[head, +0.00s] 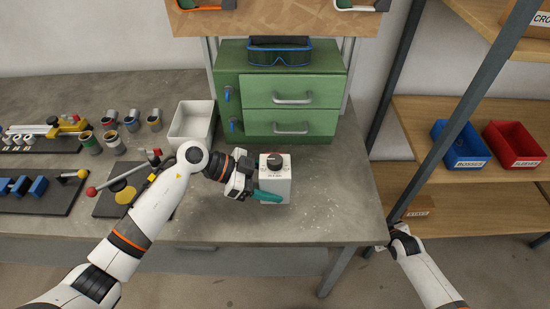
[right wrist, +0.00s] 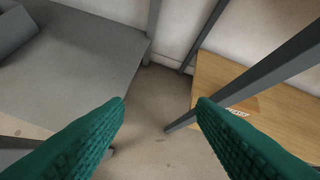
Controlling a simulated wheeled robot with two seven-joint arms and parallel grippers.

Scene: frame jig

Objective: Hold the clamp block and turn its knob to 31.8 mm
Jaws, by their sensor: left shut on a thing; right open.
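The clamp block (head: 275,188) is a white block on the grey bench near its front right part. Its dark round knob (head: 275,161) is on top, with small marks beside it that are too small to read. My left gripper (head: 262,190) reaches it from the left and is shut on the block, with a teal finger across its front. My right gripper (right wrist: 160,105) is open and empty, its two green fingers wide apart over the floor, right of the bench. In the head view the right arm is low at the right, by the shelf post.
A green drawer cabinet (head: 232,110) with blue goggles (head: 280,53) on top stands behind the block. A white bin (head: 177,138) and several fixtures are to the left. A grey post (head: 455,125) and shelf with blue (head: 447,143) and red (head: 505,140) bins stand right.

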